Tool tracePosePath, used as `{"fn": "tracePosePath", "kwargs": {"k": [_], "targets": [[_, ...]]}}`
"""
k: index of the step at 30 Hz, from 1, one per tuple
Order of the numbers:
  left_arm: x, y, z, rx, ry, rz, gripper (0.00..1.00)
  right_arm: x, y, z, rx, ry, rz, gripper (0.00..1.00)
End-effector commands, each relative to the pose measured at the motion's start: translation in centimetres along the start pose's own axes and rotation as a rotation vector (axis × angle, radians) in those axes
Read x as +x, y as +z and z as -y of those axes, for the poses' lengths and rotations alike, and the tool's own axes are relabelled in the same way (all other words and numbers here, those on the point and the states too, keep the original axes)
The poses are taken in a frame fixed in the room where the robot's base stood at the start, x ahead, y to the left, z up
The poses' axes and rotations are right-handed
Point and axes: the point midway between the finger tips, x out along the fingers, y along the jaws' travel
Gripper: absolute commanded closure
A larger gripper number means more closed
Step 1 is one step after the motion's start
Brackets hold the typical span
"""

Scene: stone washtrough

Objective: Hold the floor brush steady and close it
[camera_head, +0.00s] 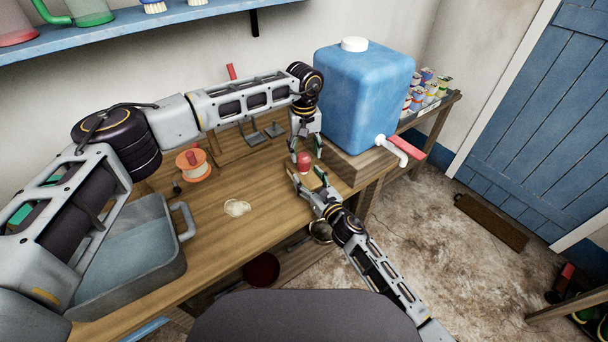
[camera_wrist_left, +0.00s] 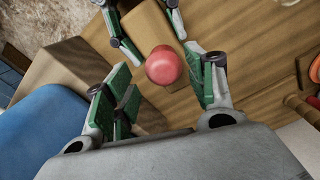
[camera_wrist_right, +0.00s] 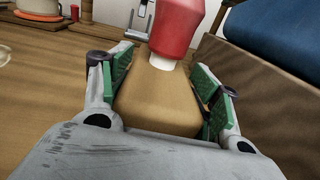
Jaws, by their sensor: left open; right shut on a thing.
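A tan, tapering body (camera_wrist_right: 160,98) with a short white neck and a rounded red top (camera_wrist_right: 177,25) stands on the wooden bench; no bristles show. My right gripper (camera_head: 307,178) is shut on the tan body from the near side, a green pad on each flank in the right wrist view. My left gripper (camera_head: 305,146) is open and points down from above at the red top. In the left wrist view the red top (camera_wrist_left: 164,65) lies between the fingers, closer to the right one, with a clear gap on the left. The red top's underside is hidden there.
A blue water container (camera_head: 362,100) with a white tap stands on a wooden block just right of the grippers. An orange spool (camera_head: 194,166), a pale blob (camera_head: 237,208) and a grey basin (camera_head: 130,258) are on the bench (camera_head: 215,250). Its middle is mostly clear.

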Motion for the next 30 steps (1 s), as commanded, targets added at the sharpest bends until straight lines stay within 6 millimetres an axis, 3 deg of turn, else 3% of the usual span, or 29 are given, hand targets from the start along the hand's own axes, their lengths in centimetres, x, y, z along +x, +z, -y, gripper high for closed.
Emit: {"fn": "tracePosePath", "kwargs": {"k": [5,30], "targets": [[-1.6,0.0,-0.9,-0.013,0.041,0.002,0.45,0.0,0.0,0.0,0.000,0.000,0.000,1.00],[-3.2,-0.3,-0.8,-0.695,0.040,0.006,0.45,0.0,0.0,0.0,0.000,0.000,0.000,1.00]]}}
